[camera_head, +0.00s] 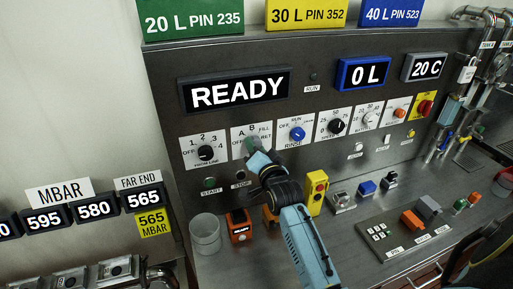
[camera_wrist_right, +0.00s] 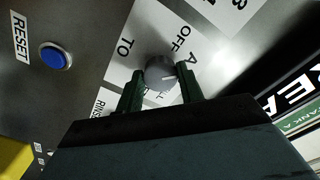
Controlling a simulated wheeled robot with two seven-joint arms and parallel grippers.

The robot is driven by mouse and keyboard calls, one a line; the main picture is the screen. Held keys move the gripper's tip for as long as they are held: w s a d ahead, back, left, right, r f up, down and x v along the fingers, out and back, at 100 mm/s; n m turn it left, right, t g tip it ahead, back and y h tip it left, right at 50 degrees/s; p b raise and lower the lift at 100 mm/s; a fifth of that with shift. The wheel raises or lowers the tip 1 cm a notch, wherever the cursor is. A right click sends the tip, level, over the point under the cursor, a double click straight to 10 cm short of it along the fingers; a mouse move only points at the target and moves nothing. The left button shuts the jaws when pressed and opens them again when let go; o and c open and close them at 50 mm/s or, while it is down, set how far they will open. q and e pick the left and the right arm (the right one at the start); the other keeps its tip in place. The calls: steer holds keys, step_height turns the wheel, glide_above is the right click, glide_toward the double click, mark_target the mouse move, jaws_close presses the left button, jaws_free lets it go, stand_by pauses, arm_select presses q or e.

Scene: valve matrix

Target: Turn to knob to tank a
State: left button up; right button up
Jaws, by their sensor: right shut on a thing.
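The tank selector knob (camera_wrist_right: 158,70) is grey and round with a short white line on its face. It sits on a white plate (camera_wrist_right: 195,40) marked TO, OFF and A in the right wrist view. The white line points toward the right of that view; the exact mark it meets is unclear. My right gripper (camera_wrist_right: 160,78) is shut on the knob, one dark green finger on each side. In the head view, my right gripper (camera_head: 251,148) reaches the A, B, FILL plate (camera_head: 262,129) and hides most of the knob. My left gripper is not in view.
START (camera_head: 209,183) and STOP buttons lie below. The display reads READY (camera_head: 236,90).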

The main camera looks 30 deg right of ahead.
steer(key=o, duration=1)
steer(key=b+v, duration=0.2)
steer(key=v, duration=1.1)
steer(key=shift+s, duration=0.25)
